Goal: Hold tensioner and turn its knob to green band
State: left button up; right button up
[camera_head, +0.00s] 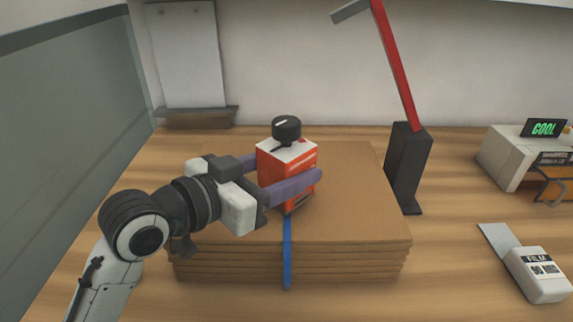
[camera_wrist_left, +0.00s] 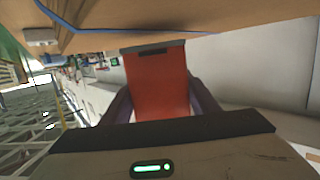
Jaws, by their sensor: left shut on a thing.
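The tensioner (camera_head: 272,165) is a red and white box standing on a stack of brown boards (camera_head: 350,205), over a blue strap (camera_head: 287,255). Its black knob (camera_head: 286,130) sits on top and carries a pale pointer mark. Some red shows on the white top face beside the knob; I cannot make out a green band. My left gripper (camera_head: 296,174) is shut on the tensioner, with a purple finger on each side of the box. In the left wrist view the red tensioner (camera_wrist_left: 158,82) sits between the purple fingers (camera_wrist_left: 160,98). My right gripper is not in view.
A black post (camera_head: 407,165) with a red lever (camera_head: 396,62) stands right of the stack. Farther right are a white machine (camera_head: 507,155) with a green "COOL" display (camera_head: 543,128) and a film box (camera_head: 540,272). A white panel (camera_head: 187,55) stands behind.

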pick_arm(q)
jog(key=shift+f+b, duration=0.4)
jog(key=shift+f, duration=0.25)
